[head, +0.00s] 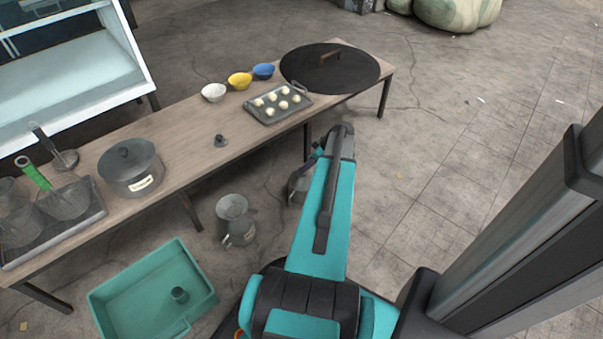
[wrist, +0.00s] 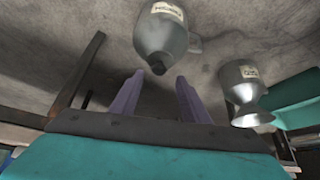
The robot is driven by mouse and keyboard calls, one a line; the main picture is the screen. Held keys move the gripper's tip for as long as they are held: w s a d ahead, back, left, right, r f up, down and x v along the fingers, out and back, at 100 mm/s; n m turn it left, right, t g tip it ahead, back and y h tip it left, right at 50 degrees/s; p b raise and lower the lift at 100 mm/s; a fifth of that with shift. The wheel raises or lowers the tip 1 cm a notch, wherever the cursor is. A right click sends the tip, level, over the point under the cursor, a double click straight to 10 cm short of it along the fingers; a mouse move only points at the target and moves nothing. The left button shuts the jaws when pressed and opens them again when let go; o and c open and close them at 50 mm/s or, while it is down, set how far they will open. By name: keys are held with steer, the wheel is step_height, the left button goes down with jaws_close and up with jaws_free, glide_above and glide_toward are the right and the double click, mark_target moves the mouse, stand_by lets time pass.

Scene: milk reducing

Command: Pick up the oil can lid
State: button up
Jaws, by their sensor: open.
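In the wrist view, a grey metal can (wrist: 160,35) with a label lies ahead of my gripper (wrist: 160,76). Its narrow end carries a dark cap-like lid (wrist: 158,69), which appears between the two fingertips. My gripper is open, and the purple-grey fingers stand apart on either side of the lid in the picture. I cannot tell the distance to it or whether they touch.
A second can (head: 234,215), flared and open-topped, stands nearby on the floor; the wrist view shows it at right (wrist: 246,90). A wooden table (head: 190,160) with pots, bowls and a tray (head: 277,102) runs alongside. A teal basin (head: 120,290) sits at lower left. Floor at right is clear.

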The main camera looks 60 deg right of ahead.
steer(key=shift+b+x, duration=1)
steer(key=shift+x, duration=1.25)
jaws_close()
